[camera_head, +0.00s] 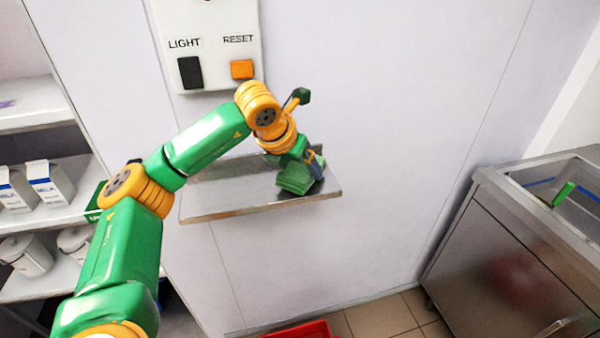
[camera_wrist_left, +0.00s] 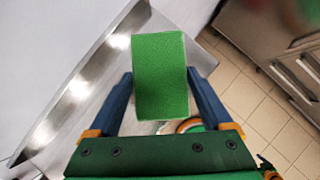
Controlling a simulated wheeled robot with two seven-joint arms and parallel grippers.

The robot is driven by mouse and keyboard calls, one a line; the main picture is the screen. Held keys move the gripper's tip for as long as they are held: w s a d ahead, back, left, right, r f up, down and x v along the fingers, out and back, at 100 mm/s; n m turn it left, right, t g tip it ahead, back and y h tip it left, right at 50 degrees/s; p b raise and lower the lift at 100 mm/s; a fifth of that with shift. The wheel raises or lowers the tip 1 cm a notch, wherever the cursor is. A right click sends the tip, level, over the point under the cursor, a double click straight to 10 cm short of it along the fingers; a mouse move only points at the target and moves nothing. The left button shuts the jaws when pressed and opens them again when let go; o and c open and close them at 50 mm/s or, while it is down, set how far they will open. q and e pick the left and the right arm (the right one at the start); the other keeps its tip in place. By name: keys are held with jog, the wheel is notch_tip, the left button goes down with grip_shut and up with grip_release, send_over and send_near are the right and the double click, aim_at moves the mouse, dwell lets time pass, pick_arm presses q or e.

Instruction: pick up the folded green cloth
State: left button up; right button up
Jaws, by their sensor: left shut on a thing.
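The folded green cloth (camera_head: 294,180) is at the right part of the metal wall shelf (camera_head: 220,213). In the left wrist view the cloth (camera_wrist_left: 160,75) is a green rectangle between two blue fingers. My left gripper (camera_head: 313,166) reaches down to it and is shut on it. I cannot tell whether the cloth still touches the shelf. The shelf's bare surface (camera_wrist_left: 85,88) also shows in the left wrist view. My right gripper is not in view.
A wall panel (camera_head: 210,60) with LIGHT and RESET buttons is above the shelf. A rack (camera_head: 40,118) with cartons and canisters stands at left. A steel counter with a basin (camera_head: 500,235) stands at right. A red bin (camera_head: 300,331) is on the floor.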

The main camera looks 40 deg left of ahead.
pick_arm(q)
jog(key=shift+r, duration=0.9)
jog(key=s+r+p, duration=0.1)
jog(key=s+r, duration=0.9)
jog(key=s, duration=0.4)
jog(key=s+d+f+n+g, duration=0.1)
jog(key=d+f+n+g, duration=0.5)
jog(key=n, duration=1.1)
jog(key=s+d+f+n+g, duration=0.1)
jog(key=d+f+n+g, duration=0.6)
jog(key=f+n, duration=0.5)
jog(key=d+n, duration=0.1)
jog(key=n, duration=0.5)
jog(key=shift+s+f, duration=0.15)
jog(key=shift+s, duration=0.05)
